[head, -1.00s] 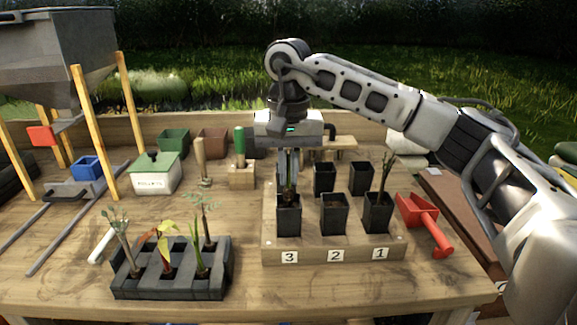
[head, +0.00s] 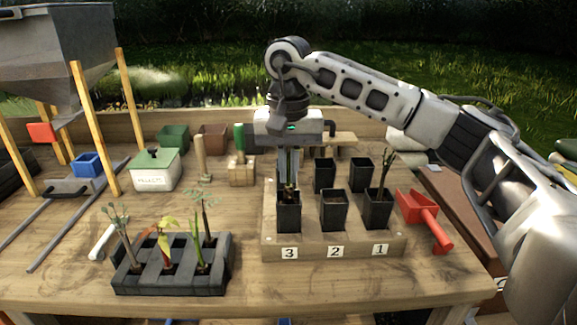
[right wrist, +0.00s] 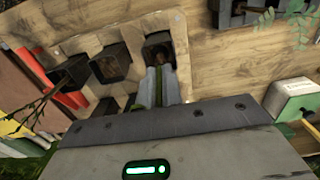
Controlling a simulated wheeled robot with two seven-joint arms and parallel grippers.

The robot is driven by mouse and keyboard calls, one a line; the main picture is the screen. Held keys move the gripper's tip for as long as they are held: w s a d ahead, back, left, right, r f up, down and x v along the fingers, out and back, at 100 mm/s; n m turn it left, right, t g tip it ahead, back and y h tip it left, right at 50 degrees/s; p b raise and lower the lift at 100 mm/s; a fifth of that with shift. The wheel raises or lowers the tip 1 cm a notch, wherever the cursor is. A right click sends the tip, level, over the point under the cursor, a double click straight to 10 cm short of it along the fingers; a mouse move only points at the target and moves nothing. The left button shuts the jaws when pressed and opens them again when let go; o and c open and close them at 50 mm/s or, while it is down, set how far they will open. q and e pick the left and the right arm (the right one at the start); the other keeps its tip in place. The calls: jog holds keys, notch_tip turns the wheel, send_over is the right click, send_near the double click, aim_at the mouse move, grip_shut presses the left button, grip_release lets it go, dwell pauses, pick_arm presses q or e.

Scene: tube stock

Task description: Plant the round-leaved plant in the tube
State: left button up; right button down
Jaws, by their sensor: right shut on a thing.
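My right gripper (head: 288,172) points down over the black tube labelled 3 (head: 288,212) and is shut on a plant (head: 290,187) with a thin upright stem. The stem's foot is in or just over the tube's mouth; its leaves are mostly hidden by the gripper, so I cannot tell their shape. In the right wrist view the fingers (right wrist: 157,88) reach to the tube (right wrist: 158,42), with brown matter inside. A dark tray (head: 170,280) at the front left holds several seedlings, one with small grey-green, roundish leaves (head: 117,215). My left gripper is not in view.
The wooden rack (head: 335,251) also holds tube 2 (head: 333,212) and tube 1 (head: 378,212), which has a plant, with more tubes behind. A red scoop (head: 425,215) lies to the right. A lidded box (head: 153,170) stands left. Bare tabletop lies in front.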

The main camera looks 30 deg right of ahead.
aim_at(288, 185)
jog(key=shift+f, duration=0.25)
jog(key=shift+f+b, duration=0.5)
jog(key=shift+f, duration=0.05)
jog(key=shift+f, duration=0.15)
dwell(0.4)
jog(key=shift+f, duration=0.25)
jog(key=shift+f+b, duration=0.5)
jog(key=shift+f, duration=0.6)
dwell(1.2)
dwell(0.5)
